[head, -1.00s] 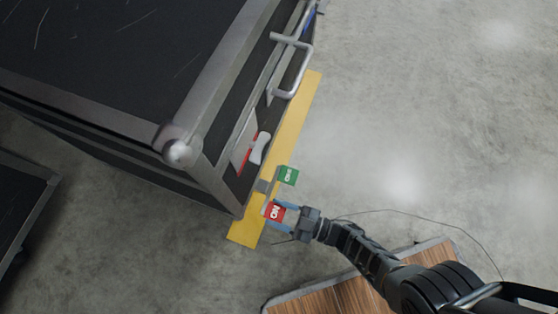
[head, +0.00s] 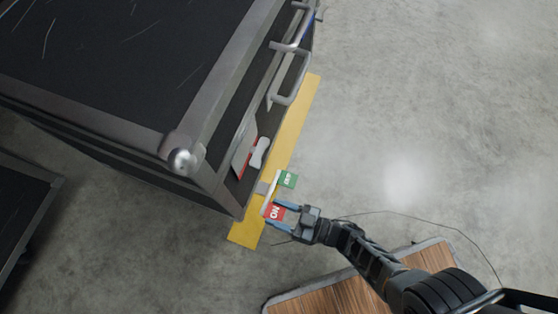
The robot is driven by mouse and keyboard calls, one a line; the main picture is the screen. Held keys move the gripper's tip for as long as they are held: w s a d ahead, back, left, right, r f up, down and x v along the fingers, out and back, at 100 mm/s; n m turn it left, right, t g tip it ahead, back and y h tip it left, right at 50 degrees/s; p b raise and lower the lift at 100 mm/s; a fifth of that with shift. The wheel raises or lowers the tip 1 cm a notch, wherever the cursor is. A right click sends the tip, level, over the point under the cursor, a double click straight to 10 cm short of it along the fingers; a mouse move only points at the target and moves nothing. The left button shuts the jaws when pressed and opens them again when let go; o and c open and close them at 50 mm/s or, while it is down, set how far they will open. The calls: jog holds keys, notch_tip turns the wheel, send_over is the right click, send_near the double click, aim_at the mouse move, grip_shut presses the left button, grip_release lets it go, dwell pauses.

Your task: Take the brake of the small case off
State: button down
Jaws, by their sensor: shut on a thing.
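A black case (head: 110,70) with grey metal edges fills the upper left of the head view. I cannot tell whether it is the small case. Near its lower corner, low by the floor, is a brake lever with a red tab marked "ON" (head: 273,211) and a green tab (head: 287,179), joined by a pale bar. My gripper (head: 280,210) comes from the lower right and is shut on the red tab. Its fingers partly cover that tab. The green tab is free of the fingers. The brake's mount is partly hidden at the case edge.
A yellow strip (head: 302,110) lies on the floor along the case side. Metal handles (head: 289,82) stick out from that side. Another dark case (head: 25,205) stands at the left. A wood-topped platform (head: 345,285) is at the bottom.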

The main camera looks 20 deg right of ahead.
jog(key=shift+r+m, duration=0.15)
jog(key=shift+m, duration=0.25)
jog(key=shift+c, duration=2)
grip_release()
jog(key=shift+d, duration=0.15)
